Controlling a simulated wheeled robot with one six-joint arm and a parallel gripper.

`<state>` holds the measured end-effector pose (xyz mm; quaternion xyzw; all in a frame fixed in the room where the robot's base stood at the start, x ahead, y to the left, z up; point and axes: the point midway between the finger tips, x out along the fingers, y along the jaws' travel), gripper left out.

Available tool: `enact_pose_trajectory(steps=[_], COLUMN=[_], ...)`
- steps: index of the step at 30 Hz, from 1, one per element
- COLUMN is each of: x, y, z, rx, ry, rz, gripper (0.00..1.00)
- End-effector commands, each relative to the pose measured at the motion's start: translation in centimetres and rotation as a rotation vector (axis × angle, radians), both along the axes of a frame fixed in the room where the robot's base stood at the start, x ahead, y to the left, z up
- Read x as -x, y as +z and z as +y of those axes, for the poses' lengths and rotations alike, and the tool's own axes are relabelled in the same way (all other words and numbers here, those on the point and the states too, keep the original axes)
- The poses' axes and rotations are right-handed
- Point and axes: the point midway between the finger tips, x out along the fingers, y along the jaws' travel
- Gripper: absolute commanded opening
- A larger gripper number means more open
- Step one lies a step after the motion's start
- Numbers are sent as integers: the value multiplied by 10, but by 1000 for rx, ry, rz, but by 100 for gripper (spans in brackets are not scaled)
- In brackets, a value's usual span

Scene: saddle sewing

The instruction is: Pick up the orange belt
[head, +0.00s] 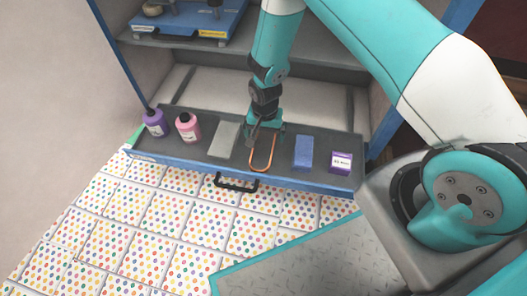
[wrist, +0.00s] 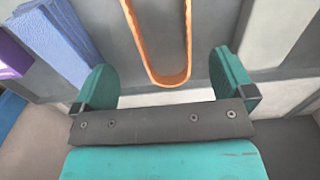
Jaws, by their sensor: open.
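The orange belt (head: 263,161) is a thin U-shaped loop lying in the open drawer (head: 205,165), between a grey block and a blue block. In the wrist view the belt (wrist: 169,78) runs from the top edge down to a rounded end. My gripper (head: 264,128) is over the drawer at the belt's back part and hides some of it. In the wrist view my gripper (wrist: 167,82) is open, its two teal fingers apart, with the belt's rounded end showing between them. I cannot tell how far above the belt the fingers are.
A purple bottle (head: 155,122), a pink bottle (head: 188,127) and the grey block (head: 223,139) stand or lie left of the belt. The blue block (head: 304,151) and a purple box (head: 341,162) are to its right. A shelf (head: 300,62) is above the drawer's back, behind my arm.

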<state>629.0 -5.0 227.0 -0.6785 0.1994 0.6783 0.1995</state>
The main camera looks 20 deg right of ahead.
Motion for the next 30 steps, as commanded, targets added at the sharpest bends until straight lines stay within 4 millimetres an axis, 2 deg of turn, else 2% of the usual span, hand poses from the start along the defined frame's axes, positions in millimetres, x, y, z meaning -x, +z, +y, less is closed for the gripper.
enact_pose_trajectory(steps=[1,8,17,25,30], x=[0,-1,-3,-3,-3], y=[-7,-18,-60,-60,-60], z=[0,1,2,2,2], rx=[0,0,0,0,0], ry=[0,0,0,0,0], rz=[0,0,1,0,0], gripper=[100,100,100,100,61])
